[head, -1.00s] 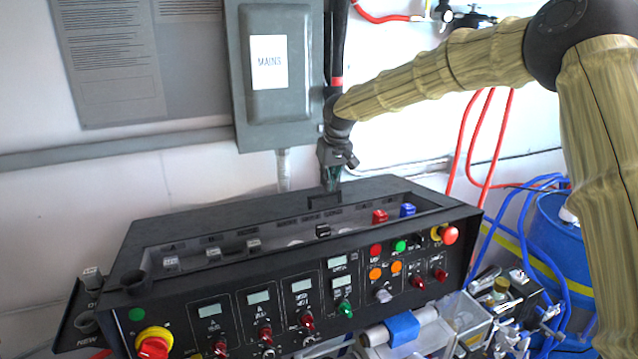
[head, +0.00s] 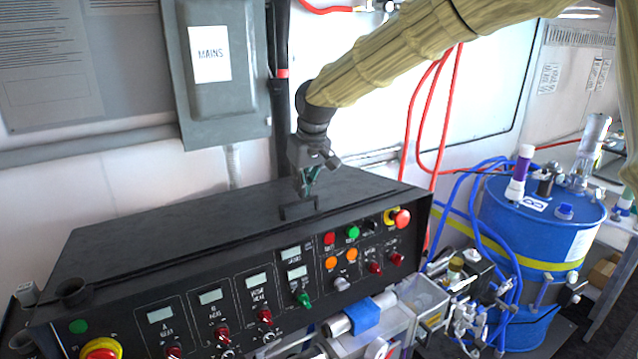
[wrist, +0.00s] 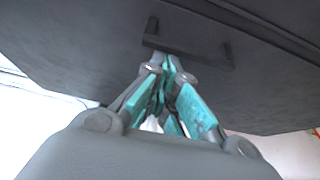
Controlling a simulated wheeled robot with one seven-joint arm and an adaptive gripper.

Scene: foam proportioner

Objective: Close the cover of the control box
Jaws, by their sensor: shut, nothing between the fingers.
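The control box (head: 136,316) is a long black console with meters, knobs and buttons on its front. Its black cover (head: 180,225) lies over the top, and the row of switches inside is hidden. A small black handle (head: 298,210) stands on the cover, and it also shows in the wrist view (wrist: 188,47). My gripper (head: 306,193) is shut and empty, with its teal fingertips pointing down right at the handle. In the wrist view the shut fingertips (wrist: 169,66) are at the handle's bar; I cannot tell whether they touch it.
A grey mains box (head: 222,100) hangs on the wall behind. A blue drum (head: 530,230) with blue hoses stands at the right. Red hoses (head: 428,110) hang on the wall.

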